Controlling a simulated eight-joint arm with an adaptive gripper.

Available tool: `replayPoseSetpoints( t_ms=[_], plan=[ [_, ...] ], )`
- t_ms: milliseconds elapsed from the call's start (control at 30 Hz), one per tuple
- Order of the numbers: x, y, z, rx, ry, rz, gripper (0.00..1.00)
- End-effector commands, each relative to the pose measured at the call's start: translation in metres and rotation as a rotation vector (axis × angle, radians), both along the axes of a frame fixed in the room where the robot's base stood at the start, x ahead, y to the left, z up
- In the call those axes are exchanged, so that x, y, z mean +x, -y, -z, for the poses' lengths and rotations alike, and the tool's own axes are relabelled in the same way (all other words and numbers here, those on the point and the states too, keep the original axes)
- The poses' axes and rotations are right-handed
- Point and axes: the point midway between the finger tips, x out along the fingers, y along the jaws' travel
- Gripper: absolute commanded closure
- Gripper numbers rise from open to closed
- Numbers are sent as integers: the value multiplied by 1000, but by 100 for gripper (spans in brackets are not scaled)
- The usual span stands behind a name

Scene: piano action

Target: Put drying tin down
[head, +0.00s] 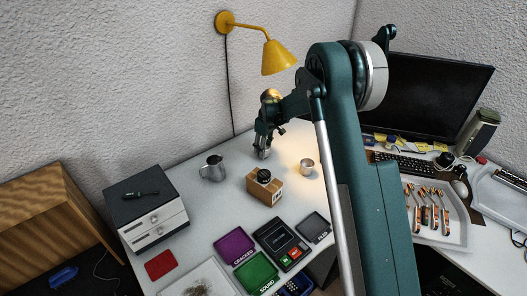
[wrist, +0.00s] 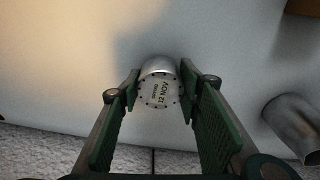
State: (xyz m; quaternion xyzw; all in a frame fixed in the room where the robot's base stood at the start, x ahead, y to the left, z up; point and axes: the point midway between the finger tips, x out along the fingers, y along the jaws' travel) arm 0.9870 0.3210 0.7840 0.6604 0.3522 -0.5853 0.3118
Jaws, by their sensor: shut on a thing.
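The drying tin (wrist: 160,92) is a small silvery cylinder with a dotted rim and a printed label reading NOV with a number. In the wrist view it sits between the two green-padded fingers of my gripper (wrist: 159,82), which is shut on it. In the head view my gripper (head: 263,151) points down over the back of the white table (head: 200,215), near the wall. The tin is mostly hidden there by the fingers. I cannot tell whether its base touches the table.
A metal jug (head: 212,168) stands left of my gripper and shows in the wrist view (wrist: 294,122). Coloured trays (head: 234,244) lie nearer. Table around the tin is clear.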

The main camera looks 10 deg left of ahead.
Motion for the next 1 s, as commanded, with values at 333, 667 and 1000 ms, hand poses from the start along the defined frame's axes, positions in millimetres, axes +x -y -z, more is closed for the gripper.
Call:
replayPoseSetpoints(
  t_ms=[333,667,1000],
  plan=[
    [2,-3,5,0,0,0,81],
    [2,-2,8,0,0,0,51],
    [2,-2,7,0,0,0,51]
  ],
)
